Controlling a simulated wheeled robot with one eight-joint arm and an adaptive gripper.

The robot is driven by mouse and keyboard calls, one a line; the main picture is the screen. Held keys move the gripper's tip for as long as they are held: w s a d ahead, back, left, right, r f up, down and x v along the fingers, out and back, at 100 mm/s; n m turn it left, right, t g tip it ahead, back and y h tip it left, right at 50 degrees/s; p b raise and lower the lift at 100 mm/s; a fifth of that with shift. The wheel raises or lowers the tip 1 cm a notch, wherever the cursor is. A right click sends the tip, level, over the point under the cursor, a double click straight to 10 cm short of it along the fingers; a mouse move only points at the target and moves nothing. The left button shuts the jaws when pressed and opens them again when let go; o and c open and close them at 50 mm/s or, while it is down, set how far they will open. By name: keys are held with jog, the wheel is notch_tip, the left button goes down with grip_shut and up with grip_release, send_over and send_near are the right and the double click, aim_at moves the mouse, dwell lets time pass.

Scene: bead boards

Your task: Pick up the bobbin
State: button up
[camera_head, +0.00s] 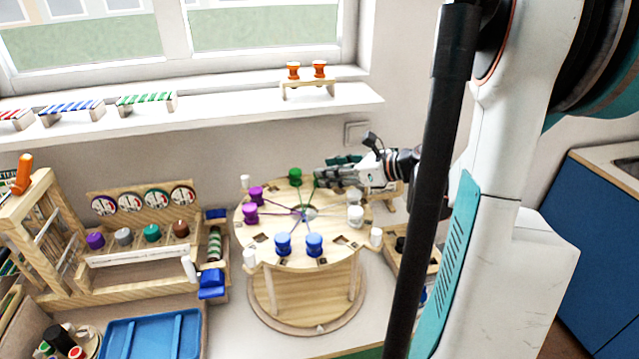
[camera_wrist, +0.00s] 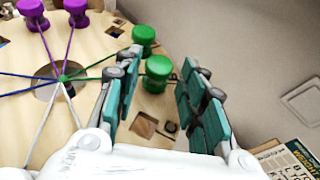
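A green bobbin (camera_wrist: 157,70) stands on the round wooden board (camera_wrist: 98,52) in the wrist view. It lies between the teal-padded fingers of my gripper (camera_wrist: 160,95), which are apart, with a gap visible on each side of it. A second green bobbin (camera_wrist: 144,36) stands just beyond it. In the head view my gripper (camera_head: 335,174) is at the board's back right, beside a green bobbin (camera_head: 295,175); the other green one is hidden there. Purple bobbins (camera_head: 251,214), blue bobbins (camera_head: 283,243) and white bobbins (camera_head: 355,213) also stand on the board (camera_head: 275,200).
Coloured threads run to the board's centre. White pegs (camera_head: 376,236) stand around its edge. A wooden rack (camera_head: 140,205) with spools stands left, a blue tray (camera_head: 150,335) front left. Orange bobbins (camera_head: 319,67) sit on a small stand on the windowsill. A box (camera_head: 420,258) is at right.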

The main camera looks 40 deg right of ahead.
jog(key=b+x, duration=0.1)
jog(key=x, duration=0.3)
jog(key=c, duration=0.9)
jog(key=shift+r, duration=0.15)
